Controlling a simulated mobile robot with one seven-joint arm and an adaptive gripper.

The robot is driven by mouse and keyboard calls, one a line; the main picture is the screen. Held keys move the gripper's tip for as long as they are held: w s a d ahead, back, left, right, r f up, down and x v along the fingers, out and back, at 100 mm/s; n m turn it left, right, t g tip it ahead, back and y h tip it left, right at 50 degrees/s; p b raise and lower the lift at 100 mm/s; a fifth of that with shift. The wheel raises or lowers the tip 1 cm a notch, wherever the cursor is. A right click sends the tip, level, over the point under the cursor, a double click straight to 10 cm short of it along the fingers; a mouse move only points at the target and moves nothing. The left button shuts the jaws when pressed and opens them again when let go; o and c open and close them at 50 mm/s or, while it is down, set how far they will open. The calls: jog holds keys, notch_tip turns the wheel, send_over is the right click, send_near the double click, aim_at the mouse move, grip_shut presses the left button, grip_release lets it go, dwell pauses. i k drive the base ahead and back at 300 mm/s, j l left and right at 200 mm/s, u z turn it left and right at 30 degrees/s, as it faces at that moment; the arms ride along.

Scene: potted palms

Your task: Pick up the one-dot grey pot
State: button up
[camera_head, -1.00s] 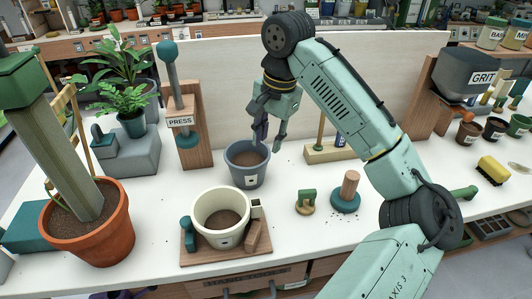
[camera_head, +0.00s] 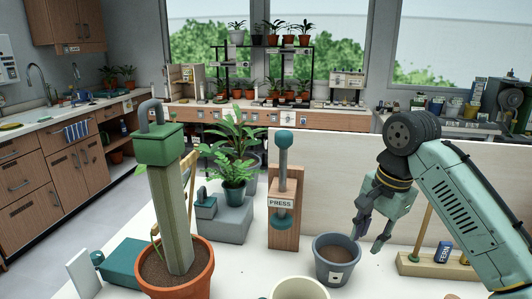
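The grey pot (camera_head: 322,262) stands upright on the white bench, filled with brown soil. Its front has a small white label with what looks like one dark mark. My gripper (camera_head: 369,243) is at the pot's upper right, fingers pointing down and spread apart, with nothing between them. The fingers look close to the pot's right rim; I cannot tell whether they touch it.
A terracotta pot (camera_head: 198,275) with a green post stands left. A wooden PRESS stand (camera_head: 284,225) is behind the grey pot. A cream pot (camera_head: 300,288) is cut off in front. A wooden block (camera_head: 430,268) lies right. A low panel (camera_head: 340,170) backs the bench.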

aim_at(337, 257)
jog(key=k, duration=0.95)
